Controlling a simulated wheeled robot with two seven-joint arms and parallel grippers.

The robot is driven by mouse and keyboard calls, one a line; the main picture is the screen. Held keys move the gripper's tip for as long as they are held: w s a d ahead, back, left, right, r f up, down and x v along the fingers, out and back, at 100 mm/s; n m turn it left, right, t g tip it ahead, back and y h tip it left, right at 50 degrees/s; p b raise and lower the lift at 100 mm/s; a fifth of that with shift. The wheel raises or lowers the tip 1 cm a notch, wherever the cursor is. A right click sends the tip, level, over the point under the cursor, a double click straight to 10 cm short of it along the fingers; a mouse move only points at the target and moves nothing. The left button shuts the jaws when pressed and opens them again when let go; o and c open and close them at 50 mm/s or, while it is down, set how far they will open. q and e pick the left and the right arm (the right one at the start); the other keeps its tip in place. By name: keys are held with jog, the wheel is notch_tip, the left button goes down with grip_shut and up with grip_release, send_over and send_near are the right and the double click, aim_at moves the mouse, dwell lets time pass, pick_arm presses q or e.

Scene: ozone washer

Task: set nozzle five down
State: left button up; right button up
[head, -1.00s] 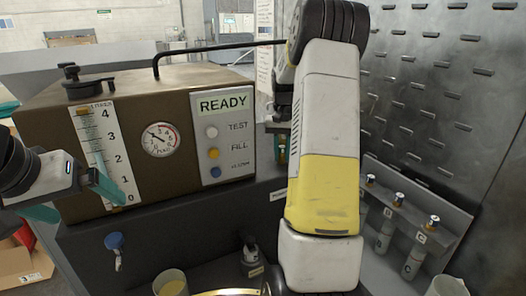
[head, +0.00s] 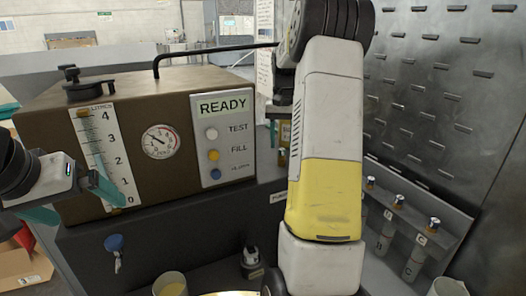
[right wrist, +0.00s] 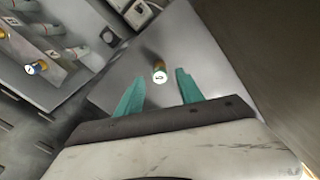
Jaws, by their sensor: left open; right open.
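A small nozzle with a white cap marked 5 (right wrist: 159,74) and a gold-brown body is in the right wrist view, on a plain grey surface. My right gripper (right wrist: 161,88) is open, with one teal finger on each side of the nozzle in the picture. Gaps show on both sides, and I cannot tell how far the nozzle is from the fingertips in depth. In the head view my right arm fills the middle and its gripper does not show. My left gripper (head: 92,213) is open and empty in front of the brown machine (head: 90,150).
A cup (head: 171,284) and a small dark bottle (head: 251,262) stand at the front. The machine's display (head: 223,105) reads READY.

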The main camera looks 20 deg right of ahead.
aim_at(282, 149)
notch_tip(282, 149, up, 7)
jog(key=shift+f, duration=0.2)
